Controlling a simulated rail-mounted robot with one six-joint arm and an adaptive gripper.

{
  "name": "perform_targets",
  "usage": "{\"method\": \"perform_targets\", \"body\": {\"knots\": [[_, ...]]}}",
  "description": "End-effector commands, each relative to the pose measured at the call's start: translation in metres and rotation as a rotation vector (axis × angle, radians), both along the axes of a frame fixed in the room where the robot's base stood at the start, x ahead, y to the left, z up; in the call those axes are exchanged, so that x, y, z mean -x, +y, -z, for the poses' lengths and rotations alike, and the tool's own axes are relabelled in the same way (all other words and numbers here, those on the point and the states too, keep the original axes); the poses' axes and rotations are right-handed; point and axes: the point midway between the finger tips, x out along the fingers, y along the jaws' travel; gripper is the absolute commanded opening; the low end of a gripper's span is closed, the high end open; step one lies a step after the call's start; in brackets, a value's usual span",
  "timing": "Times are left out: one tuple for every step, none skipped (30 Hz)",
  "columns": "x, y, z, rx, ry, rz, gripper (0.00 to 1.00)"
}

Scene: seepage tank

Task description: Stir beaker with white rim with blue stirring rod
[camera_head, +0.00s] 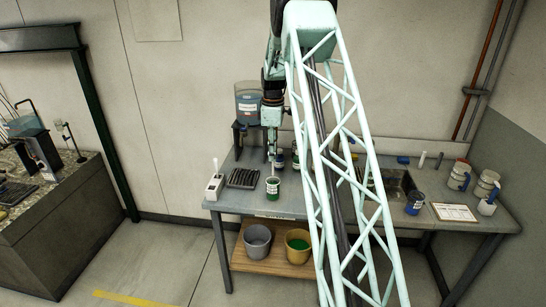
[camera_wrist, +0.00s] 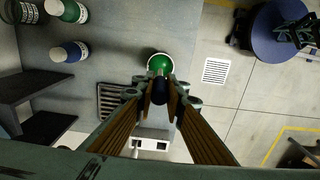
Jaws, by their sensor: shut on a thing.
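The beaker with white rim (camera_head: 273,190) stands on the bench near its front edge and holds green liquid. It also shows in the wrist view (camera_wrist: 161,65), just beyond my fingertips. My gripper (camera_head: 272,153) is above the beaker and points down. It also shows in the wrist view (camera_wrist: 159,96), shut on the dark blue end of the stirring rod (camera_wrist: 159,88). A thin length of the rod shows under my gripper in the head view, over the beaker's mouth. I cannot tell whether its tip is inside the liquid.
A white device (camera_head: 214,186) and a dark slotted rack (camera_head: 243,179) stand left of the beaker. Labelled bottles (camera_wrist: 70,52) stand behind it. A sink (camera_head: 398,183), blue-labelled beaker (camera_head: 415,204) and jugs (camera_head: 459,175) are to the right. Two buckets (camera_head: 257,242) sit on the lower shelf.

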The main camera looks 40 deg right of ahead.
Motion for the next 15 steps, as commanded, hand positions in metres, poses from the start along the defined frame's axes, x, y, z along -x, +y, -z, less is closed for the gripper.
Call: {"method": "perform_targets", "body": {"knots": [[0.0,0.0,-0.005,0.0,0.0,0.0,0.05],[0.0,0.0,-0.006,0.0,0.0,0.0,0.05],[0.0,0.0,-0.009,0.0,0.0,0.0,0.05],[0.0,0.0,-0.011,0.0,0.0,0.0,0.05],[0.0,0.0,-0.012,0.0,0.0,0.0,0.05],[0.0,0.0,-0.015,0.0,0.0,0.0,0.05],[0.0,0.0,-0.017,0.0,0.0,0.0,0.05],[0.0,0.0,-0.018,0.0,0.0,0.0,0.05],[0.0,0.0,-0.021,0.0,0.0,0.0,0.05],[0.0,0.0,-0.022,0.0,0.0,0.0,0.05],[0.0,0.0,-0.024,0.0,0.0,0.0,0.05],[0.0,0.0,-0.026,0.0,0.0,0.0,0.05],[0.0,0.0,-0.027,0.0,0.0,0.0,0.05],[0.0,0.0,-0.028,0.0,0.0,0.0,0.05],[0.0,0.0,-0.03,-0.001,0.001,0.0,0.05]]}}
